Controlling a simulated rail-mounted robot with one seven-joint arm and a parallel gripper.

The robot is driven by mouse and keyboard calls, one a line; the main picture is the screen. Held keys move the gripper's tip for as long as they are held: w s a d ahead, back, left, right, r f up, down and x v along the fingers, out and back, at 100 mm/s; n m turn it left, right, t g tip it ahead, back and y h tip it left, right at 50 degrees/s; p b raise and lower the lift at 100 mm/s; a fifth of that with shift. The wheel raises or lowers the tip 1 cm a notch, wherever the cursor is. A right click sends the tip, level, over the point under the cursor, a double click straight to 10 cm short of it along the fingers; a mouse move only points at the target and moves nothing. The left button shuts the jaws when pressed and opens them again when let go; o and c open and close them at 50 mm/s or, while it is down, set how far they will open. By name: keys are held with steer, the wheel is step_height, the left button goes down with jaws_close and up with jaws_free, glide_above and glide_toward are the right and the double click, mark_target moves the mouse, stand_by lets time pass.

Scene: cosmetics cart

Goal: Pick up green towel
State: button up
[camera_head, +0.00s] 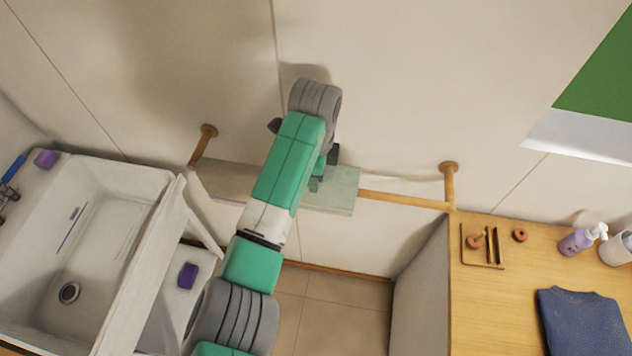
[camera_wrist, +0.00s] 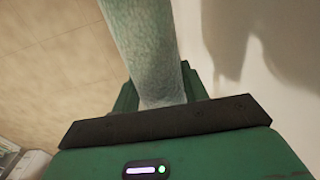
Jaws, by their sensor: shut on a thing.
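The pale green towel (camera_head: 340,192) hangs over a wooden wall rail (camera_head: 405,199), just right of my arm in the head view. My gripper (camera_head: 316,183) is at the towel's left part and partly hidden by my arm. In the wrist view my gripper (camera_wrist: 160,92) is shut on the green towel (camera_wrist: 148,45), whose textured cloth runs up between the two dark green fingers. The towel still lies along the rail line; whether it is lifted off the rail is not clear.
A greyish cloth (camera_head: 225,181) hangs on the rail left of my arm. A white sink (camera_head: 110,215) stands at left. A wooden counter (camera_head: 480,295) at right holds a folded blue garment (camera_head: 583,325), a pump bottle (camera_head: 577,241) and a white cup (camera_head: 617,249).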

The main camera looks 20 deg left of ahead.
step_height(320, 180, up, 22)
steer(key=p, duration=0.5)
steer(key=shift+r, duration=0.25)
steer(key=shift+r+p, duration=0.1)
steer(key=shift+p, duration=0.35)
steer(key=s+d+p, duration=0.2)
steer(key=s+p, duration=0.6)
steer(key=s, duration=0.1)
steer(key=shift+s+d, duration=0.3)
steer(key=shift+d, duration=0.1)
